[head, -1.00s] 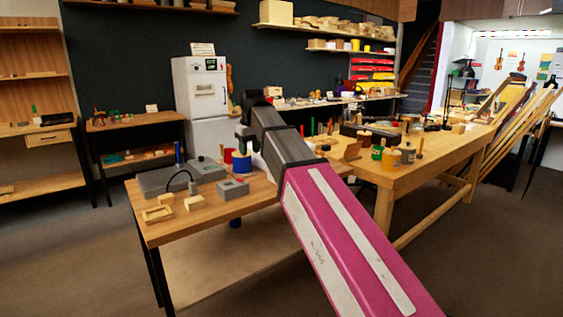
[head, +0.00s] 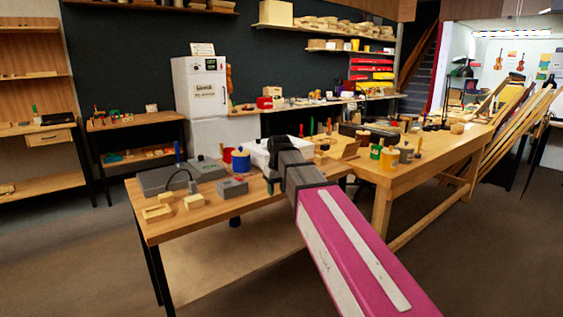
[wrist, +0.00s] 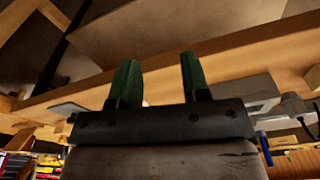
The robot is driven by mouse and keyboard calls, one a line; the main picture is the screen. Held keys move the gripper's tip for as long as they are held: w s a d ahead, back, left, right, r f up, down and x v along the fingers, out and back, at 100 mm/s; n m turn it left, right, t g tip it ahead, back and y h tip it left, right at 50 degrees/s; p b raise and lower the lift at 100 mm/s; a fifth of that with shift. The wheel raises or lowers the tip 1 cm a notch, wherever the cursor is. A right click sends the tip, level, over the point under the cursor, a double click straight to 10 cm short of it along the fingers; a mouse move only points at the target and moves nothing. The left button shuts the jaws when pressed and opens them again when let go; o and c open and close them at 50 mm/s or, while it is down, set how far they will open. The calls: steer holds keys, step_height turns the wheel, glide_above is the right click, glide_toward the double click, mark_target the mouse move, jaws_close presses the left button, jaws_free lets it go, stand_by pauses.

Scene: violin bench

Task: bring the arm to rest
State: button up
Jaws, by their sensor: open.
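My gripper (wrist: 156,82) shows in the wrist view with its two green fingers apart and nothing between them. In the head view my pink and grey arm reaches from the lower right to the near workbench (head: 215,212). The end of my arm is at the right part of that bench, in front of a white tub (head: 258,150). The fingers are mostly hidden behind my wrist in the head view, and I cannot tell how far they are from the bench top.
A longer bench (head: 400,180) with jars stands at the right. The floor at the left is clear.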

steer(key=s+d+f+m, duration=0.1)
steer(key=s+d+f, duration=0.4)
steer(key=f, duration=0.4)
steer(key=s+d+f+m, duration=0.2)
steer(key=s+d+f, duration=0.3)
steer(key=d+f, duration=0.3)
steer(key=s+d+f+m+g, duration=0.1)
steer(key=s+d+f, duration=0.4)
steer(key=f, duration=0.6)
steer(key=shift+s+d+m+h, duration=0.3)
steer(key=shift+d+m, duration=0.3)
steer(key=shift+d, duration=0.6)
